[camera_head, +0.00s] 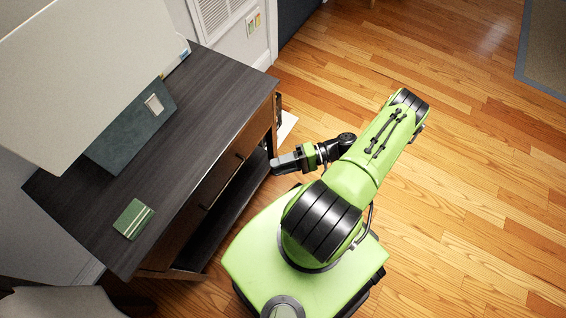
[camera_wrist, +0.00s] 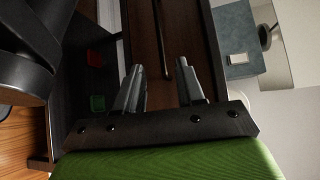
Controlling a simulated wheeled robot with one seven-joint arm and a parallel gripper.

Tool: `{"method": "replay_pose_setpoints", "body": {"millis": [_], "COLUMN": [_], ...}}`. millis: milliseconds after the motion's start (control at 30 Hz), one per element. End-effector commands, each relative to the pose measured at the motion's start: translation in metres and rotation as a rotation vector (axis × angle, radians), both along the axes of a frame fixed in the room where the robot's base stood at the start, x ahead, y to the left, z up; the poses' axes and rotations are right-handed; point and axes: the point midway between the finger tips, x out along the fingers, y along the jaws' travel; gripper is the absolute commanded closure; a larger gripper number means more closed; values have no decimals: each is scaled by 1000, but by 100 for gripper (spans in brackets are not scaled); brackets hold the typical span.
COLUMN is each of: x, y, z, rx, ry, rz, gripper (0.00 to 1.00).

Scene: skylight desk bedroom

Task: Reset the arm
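My green and black arm is folded over my base. In the head view my gripper (camera_head: 288,161) points left at the front of the dark desk (camera_head: 75,205), close to its right end. In the wrist view my gripper (camera_wrist: 160,80) has two grey fingers set apart, with nothing between them. Beyond the fingers is the brown drawer front with a bar handle (camera_wrist: 164,40). I cannot tell from these views whether the fingertips touch the desk front.
The wooden floor (camera_head: 470,180) at right is clear.

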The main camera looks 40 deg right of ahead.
Motion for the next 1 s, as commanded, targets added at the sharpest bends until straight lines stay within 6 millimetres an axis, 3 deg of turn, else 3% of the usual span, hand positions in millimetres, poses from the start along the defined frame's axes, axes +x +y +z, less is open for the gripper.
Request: {"method": "replay_pose_setpoints", "body": {"millis": [667,767,1000], "x": [-2,3,30], "y": [-7,-14,-22], "z": [3,17,95], "rx": [-12,-87,-458], "ry": [7,49,217], "rz": [13,85,349], "gripper": [62,62,62]}}
